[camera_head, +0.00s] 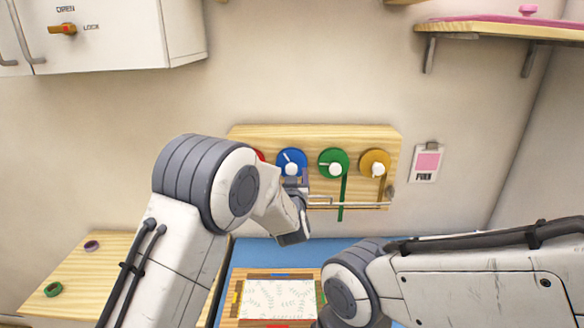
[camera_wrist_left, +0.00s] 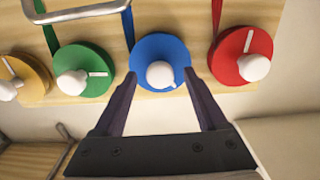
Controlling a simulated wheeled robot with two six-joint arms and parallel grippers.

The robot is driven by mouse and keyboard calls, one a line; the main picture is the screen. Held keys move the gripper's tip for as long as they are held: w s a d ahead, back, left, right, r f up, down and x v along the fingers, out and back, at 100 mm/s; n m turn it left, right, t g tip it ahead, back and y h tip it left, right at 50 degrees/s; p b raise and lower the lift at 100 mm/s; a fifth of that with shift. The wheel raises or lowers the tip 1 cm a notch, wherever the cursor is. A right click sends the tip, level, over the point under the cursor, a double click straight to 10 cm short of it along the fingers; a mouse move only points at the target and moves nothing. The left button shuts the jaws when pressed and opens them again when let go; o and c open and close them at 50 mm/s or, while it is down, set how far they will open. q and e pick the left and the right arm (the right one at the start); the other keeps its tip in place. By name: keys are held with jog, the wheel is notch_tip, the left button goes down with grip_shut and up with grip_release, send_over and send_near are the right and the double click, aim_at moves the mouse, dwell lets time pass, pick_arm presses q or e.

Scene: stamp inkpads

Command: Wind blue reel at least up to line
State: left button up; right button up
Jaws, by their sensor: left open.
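The blue reel (camera_head: 291,156) is mounted on a wooden board (camera_head: 250,133) on the wall, between the red and green reels. In the left wrist view the blue reel (camera_wrist_left: 150,44) has a white knob (camera_wrist_left: 160,74), and a blue ribbon (camera_wrist_left: 127,22) runs off it. My left gripper (camera_head: 292,178) is at the blue reel. In the wrist view its open fingers (camera_wrist_left: 160,80) stand on either side of the knob; I cannot tell whether they touch it. My left arm hides the blue ribbon's lower part in the head view. My right gripper is out of sight.
Green (camera_head: 333,156) and yellow (camera_head: 375,157) reels sit to the right, and a red reel (camera_wrist_left: 243,45) shows in the wrist view. A metal rail (camera_head: 350,204) crosses the board's lower edge. The green ribbon hangs below it. A patterned sheet (camera_head: 278,299) lies below.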

pick_arm(q)
jog(key=shift+w, duration=0.75)
